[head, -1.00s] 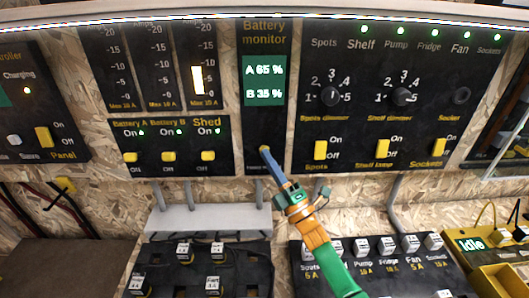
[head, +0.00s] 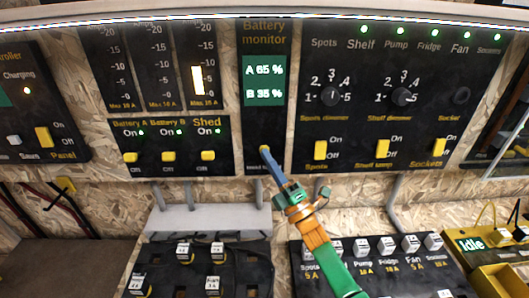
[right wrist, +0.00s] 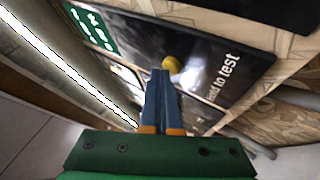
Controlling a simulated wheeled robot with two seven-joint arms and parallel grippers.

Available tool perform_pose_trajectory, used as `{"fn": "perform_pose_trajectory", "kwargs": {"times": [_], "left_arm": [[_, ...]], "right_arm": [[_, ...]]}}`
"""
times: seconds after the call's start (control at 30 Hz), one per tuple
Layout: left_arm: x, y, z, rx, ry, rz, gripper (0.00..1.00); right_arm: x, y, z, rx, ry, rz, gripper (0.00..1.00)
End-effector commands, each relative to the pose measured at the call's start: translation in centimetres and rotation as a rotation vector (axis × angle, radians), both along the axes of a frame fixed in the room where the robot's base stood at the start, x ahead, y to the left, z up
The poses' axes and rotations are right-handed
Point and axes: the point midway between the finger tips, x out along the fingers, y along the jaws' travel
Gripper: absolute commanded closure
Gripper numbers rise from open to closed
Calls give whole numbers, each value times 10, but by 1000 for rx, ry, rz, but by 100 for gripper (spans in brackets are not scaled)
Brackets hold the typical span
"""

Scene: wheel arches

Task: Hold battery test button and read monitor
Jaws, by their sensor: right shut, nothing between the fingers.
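The battery monitor panel (head: 265,125) stands in the middle of the head view. Its green screen (head: 264,80) reads A 65 % and B 35 %. The yellow test button (head: 264,149) is near the panel's bottom. It also shows in the right wrist view (right wrist: 171,64), beside lettering that ends in "to test". My right gripper (head: 267,154) is shut and empty, with its blue fingertips at the button. In the right wrist view the fingertips (right wrist: 160,72) are right by the button's edge; I cannot tell whether they press it. My left gripper is not in view.
A switch panel with yellow switches (head: 168,156) is on the left. A panel with dimmer knobs (head: 331,97) and switches is on the right. Fuse blocks (head: 205,270) and a yellow bin (head: 500,280) lie below. A grey ledge (head: 205,221) sits under the panels.

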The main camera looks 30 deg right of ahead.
Motion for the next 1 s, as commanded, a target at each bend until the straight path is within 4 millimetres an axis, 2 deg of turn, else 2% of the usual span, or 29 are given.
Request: {"fn": "perform_pose_trajectory", "kwargs": {"times": [0.4,0.7,1.0], "left_arm": [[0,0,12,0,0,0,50],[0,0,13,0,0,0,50],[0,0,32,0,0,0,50]], "right_arm": [[-15,7,0,1,2,0,100],[-17,8,0,1,1,0,100],[-43,21,2,2,1,0,100]]}}
